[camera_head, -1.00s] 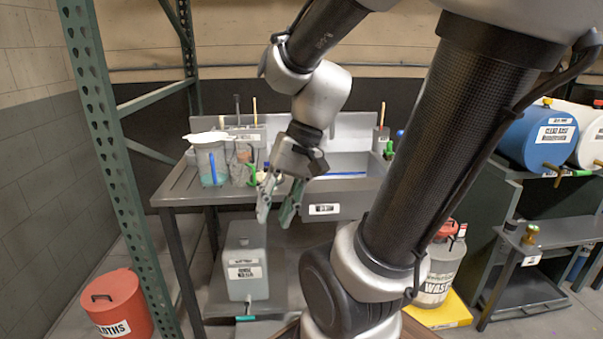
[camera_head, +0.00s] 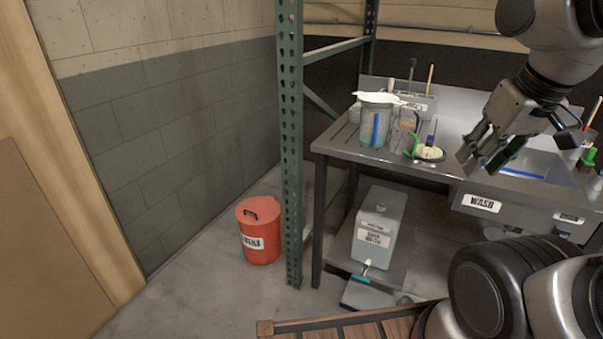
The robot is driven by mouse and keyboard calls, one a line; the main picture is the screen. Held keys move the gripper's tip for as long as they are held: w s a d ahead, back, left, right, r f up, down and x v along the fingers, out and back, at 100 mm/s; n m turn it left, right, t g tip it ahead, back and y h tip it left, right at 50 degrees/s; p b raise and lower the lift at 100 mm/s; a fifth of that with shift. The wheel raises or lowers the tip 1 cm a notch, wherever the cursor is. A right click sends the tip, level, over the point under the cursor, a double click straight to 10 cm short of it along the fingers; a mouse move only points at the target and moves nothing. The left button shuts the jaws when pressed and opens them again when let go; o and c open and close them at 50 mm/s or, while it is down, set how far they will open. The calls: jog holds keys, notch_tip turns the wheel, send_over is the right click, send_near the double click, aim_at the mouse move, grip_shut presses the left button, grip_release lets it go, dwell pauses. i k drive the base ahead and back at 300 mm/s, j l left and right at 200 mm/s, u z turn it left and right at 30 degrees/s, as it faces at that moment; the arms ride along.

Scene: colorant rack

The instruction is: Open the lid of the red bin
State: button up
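The red bin (camera_head: 262,240) stands on the floor left of centre, beside a green rack post. It is a red cylinder with a white label. Its red lid (camera_head: 258,211) is on and has a dark handle on top. My gripper (camera_head: 480,165) is at the right, up in front of the sink bench and well away from the bin. Its two fingers are apart and nothing shows between them.
The green perforated post (camera_head: 290,150) rises just right of the bin. The sink bench (camera_head: 340,150) holds pitchers (camera_head: 377,122), and a grey container (camera_head: 378,225) stands below it. A block wall (camera_head: 170,130) is behind the bin. The floor (camera_head: 190,290) in front of the bin is clear.

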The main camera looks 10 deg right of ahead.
aim_at(255, 211)
jog(key=i+j, duration=1.35)
jog(key=k+j+u, duration=0.05)
jog(key=j, duration=0.1)
